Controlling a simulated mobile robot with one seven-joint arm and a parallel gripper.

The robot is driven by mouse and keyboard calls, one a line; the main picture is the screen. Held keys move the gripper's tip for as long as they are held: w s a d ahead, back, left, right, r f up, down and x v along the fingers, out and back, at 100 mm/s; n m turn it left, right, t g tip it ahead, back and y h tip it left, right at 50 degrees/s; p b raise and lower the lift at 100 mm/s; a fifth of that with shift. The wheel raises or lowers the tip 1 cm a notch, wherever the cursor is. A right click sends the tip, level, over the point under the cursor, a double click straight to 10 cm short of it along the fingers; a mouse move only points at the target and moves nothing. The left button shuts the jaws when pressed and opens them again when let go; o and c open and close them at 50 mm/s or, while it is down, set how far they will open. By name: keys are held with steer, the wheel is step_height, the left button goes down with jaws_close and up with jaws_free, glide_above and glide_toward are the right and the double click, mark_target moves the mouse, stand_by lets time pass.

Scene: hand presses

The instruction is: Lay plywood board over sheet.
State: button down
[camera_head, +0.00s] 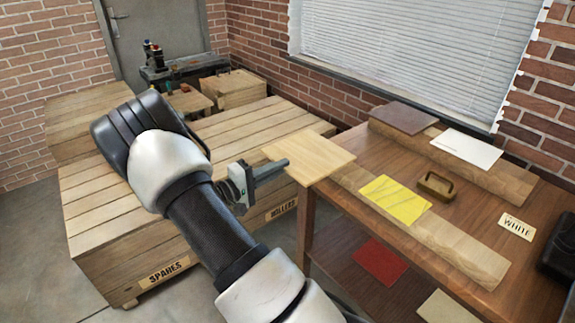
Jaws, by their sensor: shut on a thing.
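My gripper (280,166) is shut on the left edge of a pale, square plywood board (312,158). The board is roughly level over the left corner of the table, at the left end of the front wooden beam; I cannot tell whether it touches. A yellow sheet (396,199) lies on the front beam, to the right of the board and apart from it. A white sheet (466,149) lies on the rear beam, further right. Both sheets are uncovered. A card reading "WHITE" (516,227) lies on the table.
A dark brown board (404,118) lies on the rear beam. A brown block with a handle (436,187) stands between the beams. A red piece (379,262) and a cream piece (447,308) are on the lower shelf. Large wooden crates (130,235) stand left; a black object (560,245) is far right.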

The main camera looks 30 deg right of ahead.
steer(key=a+b, duration=0.1)
steer(key=a, duration=0.9)
steer(key=shift+s+a, duration=0.3)
steer(key=shift+s, duration=0.15)
